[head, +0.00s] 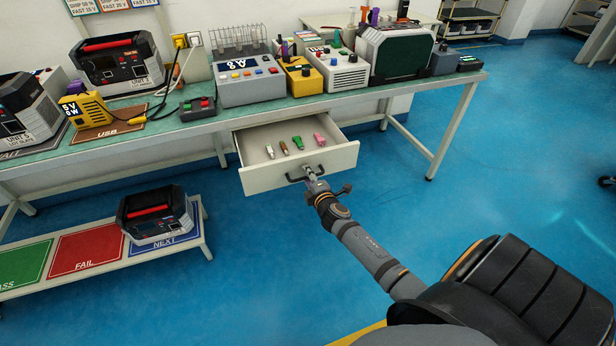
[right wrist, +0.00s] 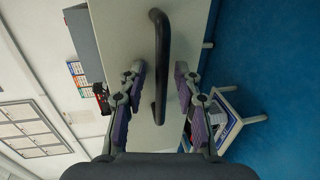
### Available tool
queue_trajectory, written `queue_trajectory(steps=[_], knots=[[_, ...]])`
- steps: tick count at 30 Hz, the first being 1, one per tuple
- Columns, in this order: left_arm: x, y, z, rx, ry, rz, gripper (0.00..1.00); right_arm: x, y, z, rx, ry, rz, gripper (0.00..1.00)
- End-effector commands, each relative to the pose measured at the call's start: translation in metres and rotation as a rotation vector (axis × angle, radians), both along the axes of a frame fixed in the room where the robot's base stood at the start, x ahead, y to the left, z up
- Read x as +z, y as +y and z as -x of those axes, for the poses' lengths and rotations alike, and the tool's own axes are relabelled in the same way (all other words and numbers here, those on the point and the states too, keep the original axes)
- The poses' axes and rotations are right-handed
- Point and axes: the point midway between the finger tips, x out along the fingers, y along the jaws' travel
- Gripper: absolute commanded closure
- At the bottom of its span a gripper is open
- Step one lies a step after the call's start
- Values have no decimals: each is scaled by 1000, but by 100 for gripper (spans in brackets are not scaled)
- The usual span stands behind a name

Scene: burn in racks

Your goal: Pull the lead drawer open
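The lead drawer (head: 262,180) stands pulled out from under the bench, its inside in plain view. Several small leads or plugs lie in it, among them a green one (head: 298,143) and a pink one (head: 320,139). The dark bar handle (head: 292,180) is on its front panel. My right gripper (head: 312,174) is at this handle. In the right wrist view the handle (right wrist: 160,60) lies between the fingers of the right gripper (right wrist: 160,82), with a gap on both sides, so the fingers are open around it. My left gripper is not in view.
The bench top (head: 225,119) holds several instruments, including a grey test box (head: 247,83) and a yellow box (head: 300,78). A low shelf (head: 206,222) with coloured mats and a burn-in unit (head: 155,215) stands at lower left. The blue floor right of the drawer is clear.

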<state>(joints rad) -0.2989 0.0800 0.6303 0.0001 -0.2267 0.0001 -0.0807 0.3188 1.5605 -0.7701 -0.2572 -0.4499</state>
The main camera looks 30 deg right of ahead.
Motion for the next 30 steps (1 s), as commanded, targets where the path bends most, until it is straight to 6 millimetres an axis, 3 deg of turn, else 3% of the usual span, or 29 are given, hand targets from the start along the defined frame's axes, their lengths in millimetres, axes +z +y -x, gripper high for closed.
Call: queue_trajectory(steps=[8,21,30], knots=[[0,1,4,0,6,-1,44,0,3,11,1,2,0,67],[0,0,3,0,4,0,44,20,24,102,0,3,1,67],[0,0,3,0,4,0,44,24,27,115,0,0,0,67]])
